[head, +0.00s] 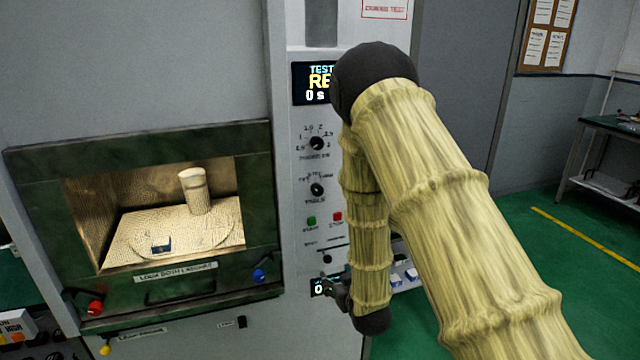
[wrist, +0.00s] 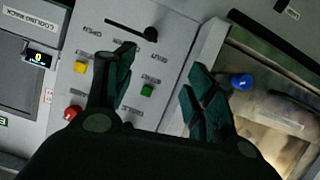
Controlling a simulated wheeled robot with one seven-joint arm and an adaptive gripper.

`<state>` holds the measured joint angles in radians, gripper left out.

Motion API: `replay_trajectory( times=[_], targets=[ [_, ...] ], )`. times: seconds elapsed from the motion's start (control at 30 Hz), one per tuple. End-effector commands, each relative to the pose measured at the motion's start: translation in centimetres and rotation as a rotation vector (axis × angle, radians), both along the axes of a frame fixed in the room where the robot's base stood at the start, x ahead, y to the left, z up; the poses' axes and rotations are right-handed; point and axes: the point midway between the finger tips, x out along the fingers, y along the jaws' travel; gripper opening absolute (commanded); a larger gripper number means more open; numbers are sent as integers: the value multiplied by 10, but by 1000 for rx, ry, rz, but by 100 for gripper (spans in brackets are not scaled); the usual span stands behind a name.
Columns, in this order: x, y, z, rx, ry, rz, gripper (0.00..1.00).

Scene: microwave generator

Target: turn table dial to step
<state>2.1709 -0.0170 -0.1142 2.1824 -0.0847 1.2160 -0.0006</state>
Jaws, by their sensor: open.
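Two black dials sit on the grey control panel in the head view. The upper dial (head: 317,143) has numbers around it. The lower dial (head: 317,189) has short word labels, too blurred to read surely; it looks like the table dial. Its pointer setting cannot be made out. My gripper (head: 338,292) is well below both dials, beside a small lit display, and partly hidden by my arm. In the wrist view my gripper (wrist: 161,65) is open, with nothing between its fingers, facing the panel's buttons. Neither numbered nor word-marked dial shows clearly there.
A green button (head: 311,220) and a red button (head: 336,217) sit below the dials, above a black slider knob (head: 326,258). The lit oven chamber (head: 160,205) at left holds a cup (head: 194,190). A blue knob (head: 260,275) is on its door frame.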

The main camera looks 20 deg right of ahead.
Motion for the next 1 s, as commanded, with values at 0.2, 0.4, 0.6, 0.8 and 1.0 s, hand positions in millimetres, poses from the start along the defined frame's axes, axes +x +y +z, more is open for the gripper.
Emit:
replay_trajectory(
  times=[0.2, 0.4, 0.6, 0.8, 1.0],
  targets=[
    [62, -5, 136, -30, -277, 34, 55],
    [78, -5, 179, -41, -368, 47, 55],
    [95, -5, 182, -41, -373, 49, 55],
    [127, -3, 183, -41, -372, 49, 55],
    [158, -2, 182, -41, -372, 49, 55]
  ],
)
